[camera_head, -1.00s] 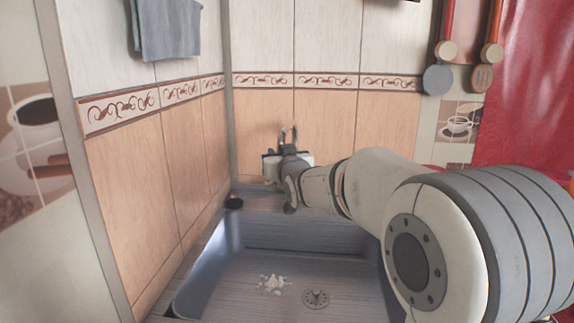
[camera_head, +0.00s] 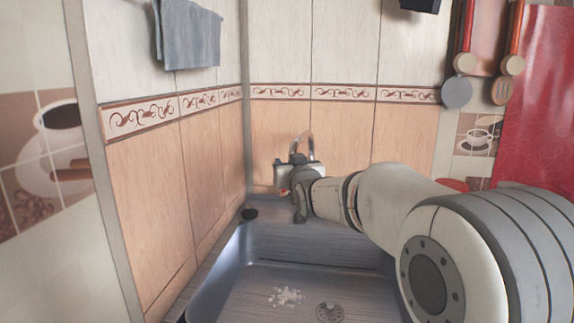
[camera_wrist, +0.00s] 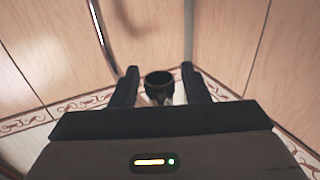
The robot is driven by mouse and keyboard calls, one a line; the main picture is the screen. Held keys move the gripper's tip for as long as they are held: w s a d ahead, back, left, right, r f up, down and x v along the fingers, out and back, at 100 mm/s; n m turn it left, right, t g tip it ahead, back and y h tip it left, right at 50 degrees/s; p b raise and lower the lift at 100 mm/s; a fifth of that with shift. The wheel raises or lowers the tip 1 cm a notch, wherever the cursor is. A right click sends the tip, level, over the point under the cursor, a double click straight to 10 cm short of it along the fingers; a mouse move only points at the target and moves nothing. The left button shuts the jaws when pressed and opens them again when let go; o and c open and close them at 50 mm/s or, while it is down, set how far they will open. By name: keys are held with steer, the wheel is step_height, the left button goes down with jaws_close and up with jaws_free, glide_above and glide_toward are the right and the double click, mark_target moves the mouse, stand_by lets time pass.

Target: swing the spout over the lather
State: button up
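My gripper (camera_wrist: 160,86) is open, with a finger on each side of the nozzle and a gap showing at both sides. The gripper body (camera_head: 297,178) covers much of the tap in the head view. The white lather (camera_head: 286,296) lies on the sink floor, in front of the tap.
The metal sink (camera_head: 300,250) has a drain (camera_head: 329,312) right of the lather. A small black round thing (camera_head: 249,213) sits on the back ledge. Tiled walls meet in a corner close left of the tap. Utensils (camera_head: 458,92) hang at the right.

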steer(key=shift+s, duration=0.1)
steer(key=v, duration=0.7)
steer(key=shift+s, duration=0.35)
steer(key=s+d+f+g+h+p, duration=0.1)
steer(key=s+d+g+p, duration=0.2)
steer(key=s, duration=0.7)
steer(key=s+d+f+m+g+h+p, duration=0.1)
steer(key=s+d+f+g+p, duration=0.1)
steer(key=s+d+g+p, duration=0.2)
steer(key=s+d+f+m+g+h+p, duration=0.1)
steer(key=s+g+p, duration=0.7)
steer(key=s, duration=1)
steer(key=d+f+p, duration=0.1)
steer(key=d+p, duration=0.1)
steer(key=p, duration=0.1)
steer(key=shift+d+h, duration=0.25)
steer(key=shift+h, duration=0.15)
